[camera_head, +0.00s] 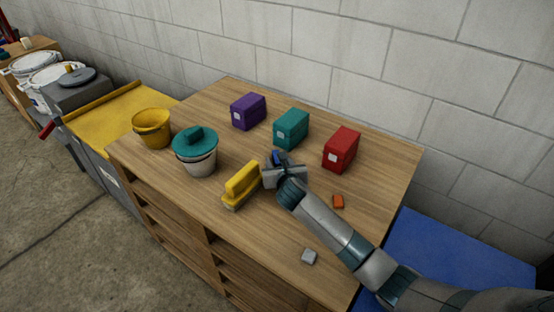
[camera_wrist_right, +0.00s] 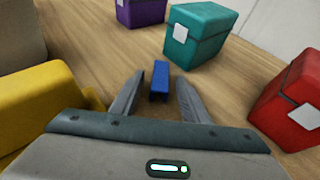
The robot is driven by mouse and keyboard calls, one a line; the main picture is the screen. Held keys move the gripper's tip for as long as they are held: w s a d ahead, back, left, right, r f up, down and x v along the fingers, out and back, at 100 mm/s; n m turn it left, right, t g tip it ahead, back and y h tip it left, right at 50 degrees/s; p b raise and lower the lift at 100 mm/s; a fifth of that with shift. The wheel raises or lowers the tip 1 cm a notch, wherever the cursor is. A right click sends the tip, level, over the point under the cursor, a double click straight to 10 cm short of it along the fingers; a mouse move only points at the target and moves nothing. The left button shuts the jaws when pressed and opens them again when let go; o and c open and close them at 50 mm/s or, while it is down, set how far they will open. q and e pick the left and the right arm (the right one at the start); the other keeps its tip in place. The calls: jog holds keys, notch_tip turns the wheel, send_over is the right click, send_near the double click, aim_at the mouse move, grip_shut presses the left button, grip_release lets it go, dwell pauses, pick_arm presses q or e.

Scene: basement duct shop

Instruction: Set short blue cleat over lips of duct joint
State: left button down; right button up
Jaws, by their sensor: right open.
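The short blue cleat (camera_wrist_right: 160,82) lies on the wooden bench top, in the gap between the two fingers of my right gripper. In the head view only a bit of the cleat (camera_head: 277,155) shows past the gripper. My right gripper (camera_head: 281,164) is open, low over the middle of the bench. In the right wrist view its fingers (camera_wrist_right: 158,92) stand on either side of the cleat, with a gap showing on both sides. I cannot make out the duct joint or its lips in either view. My left gripper is not in view.
Purple (camera_head: 248,111), teal (camera_head: 291,129) and red (camera_head: 341,149) boxes stand behind the gripper. A yellow-handled brush (camera_head: 241,185), a teal-lidded bucket (camera_head: 196,150) and a yellow bucket (camera_head: 151,128) stand left. Small orange (camera_head: 338,201) and grey (camera_head: 309,256) blocks lie near my right arm.

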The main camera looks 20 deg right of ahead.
grip_shut()
